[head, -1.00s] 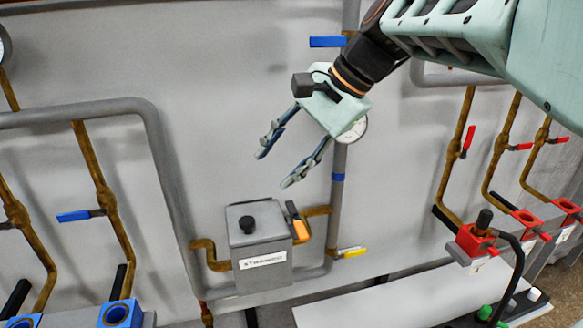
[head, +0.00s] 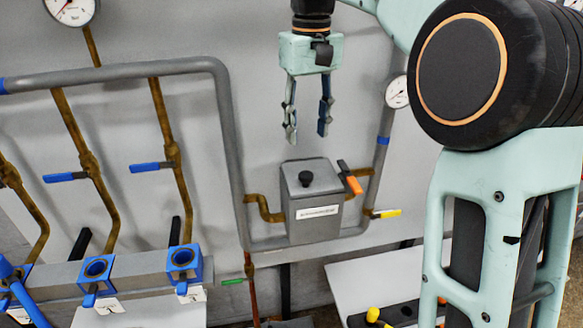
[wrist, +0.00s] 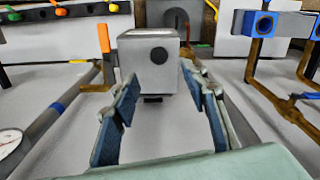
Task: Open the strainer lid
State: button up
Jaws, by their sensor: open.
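The strainer (head: 312,208) is a grey box on the wall piping with a white label on its front. In the wrist view the knob (wrist: 159,55) shows on the lid (wrist: 143,52), beyond and between my open fingers (wrist: 168,98).
Grey pipe (head: 228,125) runs left of the strainer, with a yellow-handled valve (head: 386,213) at lower right. Blue-handled valves (head: 152,166) and blue clamp blocks (head: 184,262) are at left. A gauge (head: 397,92) is at right. The wall between is open.

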aim_at(306, 174)
notch_tip(306, 174, down, 11)
jog(key=shift+r+b, duration=0.1)
jog(key=shift+b, duration=0.85)
jog(key=shift+c, duration=0.5)
grip_shut()
